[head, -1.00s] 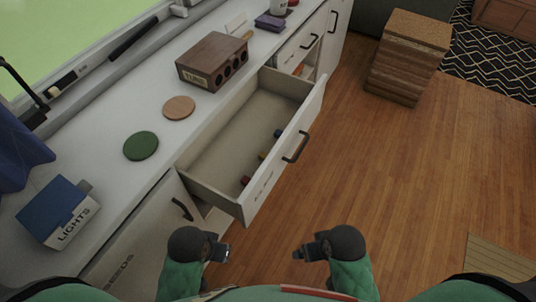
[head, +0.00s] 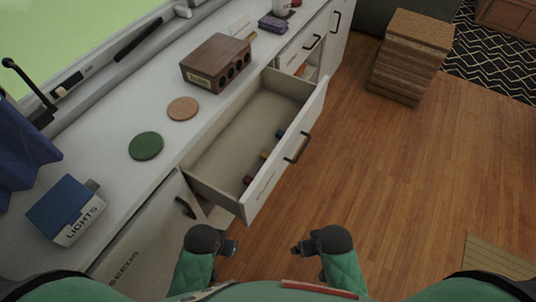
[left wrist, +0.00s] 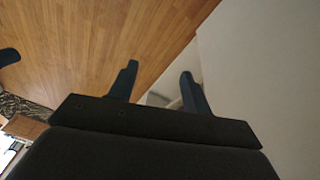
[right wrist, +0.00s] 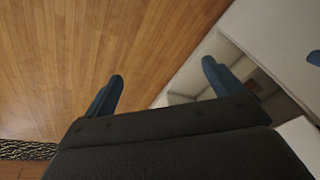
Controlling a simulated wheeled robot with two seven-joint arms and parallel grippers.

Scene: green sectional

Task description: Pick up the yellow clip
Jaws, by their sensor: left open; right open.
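A small yellow item (head: 264,155), which looks like the yellow clip, lies in the open drawer (head: 222,144) near its front wall. It is too small to make out its shape. A small red item (head: 247,180) lies nearer to me and a blue one (head: 279,134) farther off along the same wall. My left gripper (head: 234,248) is open and empty, in front of the drawer's near end; its fingers also show in the left wrist view (left wrist: 160,70). My right gripper (head: 297,249) is open and empty over the floor; its fingers also show in the right wrist view (right wrist: 163,70).
The white counter (head: 112,188) holds a wooden box with holes (head: 216,62), a green disc (head: 146,146), a tan disc (head: 182,108) and a blue-and-white LIGHTS box (head: 67,210). The drawer handle (head: 297,148) sticks out. The wooden floor (head: 385,170) to the right is clear.

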